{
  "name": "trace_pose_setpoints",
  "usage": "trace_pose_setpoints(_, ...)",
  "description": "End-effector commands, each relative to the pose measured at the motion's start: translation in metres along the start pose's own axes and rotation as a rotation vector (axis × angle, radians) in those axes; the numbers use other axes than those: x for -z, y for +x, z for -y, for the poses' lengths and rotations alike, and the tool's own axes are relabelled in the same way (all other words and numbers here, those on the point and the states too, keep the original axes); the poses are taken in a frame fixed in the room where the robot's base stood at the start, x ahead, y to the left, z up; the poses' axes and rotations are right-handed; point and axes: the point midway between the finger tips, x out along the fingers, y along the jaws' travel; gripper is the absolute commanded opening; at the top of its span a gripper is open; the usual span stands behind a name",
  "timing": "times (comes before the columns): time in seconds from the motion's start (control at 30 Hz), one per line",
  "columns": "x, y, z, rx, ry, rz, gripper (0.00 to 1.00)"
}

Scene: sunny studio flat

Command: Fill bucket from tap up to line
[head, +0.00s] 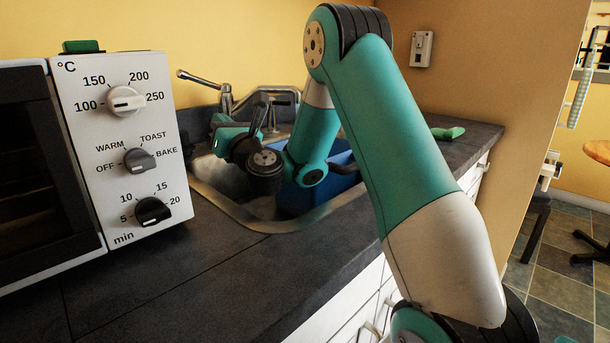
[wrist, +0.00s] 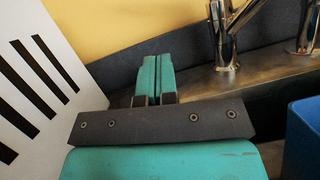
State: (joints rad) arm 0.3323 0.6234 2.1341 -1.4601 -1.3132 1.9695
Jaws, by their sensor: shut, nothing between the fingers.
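A blue bucket (head: 338,170) stands in the sink, partly hidden behind my arm in the head view. Its edge also shows at the right of the wrist view (wrist: 306,140). Its inside, any line and any water level are hidden. The chrome tap (head: 226,98) rises behind the sink, its lever pointing up to the left; its lower body shows in the wrist view (wrist: 226,45). No running water can be made out. My gripper (wrist: 157,62) is shut and empty. It is above the sink's back left, left of the tap in the wrist view, apart from the bucket.
A white oven (head: 125,200) with knobs stands close on the left; its slotted side (wrist: 40,80) is near my gripper. A green thing (head: 447,132) lies on the dark counter at right. The yellow wall is close behind the tap. The front counter is clear.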

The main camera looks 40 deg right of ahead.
Motion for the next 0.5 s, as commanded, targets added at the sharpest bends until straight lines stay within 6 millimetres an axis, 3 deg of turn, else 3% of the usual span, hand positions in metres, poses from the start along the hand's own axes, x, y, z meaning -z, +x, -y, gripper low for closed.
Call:
trace_pose_setpoints(0.47,0.0003,0.0001,0.0001,0.000,0.000,0.000,0.00)
trace_pose_setpoints(0.5,0.0003,0.0001,0.0001,0.000,0.000,0.000,0.05)
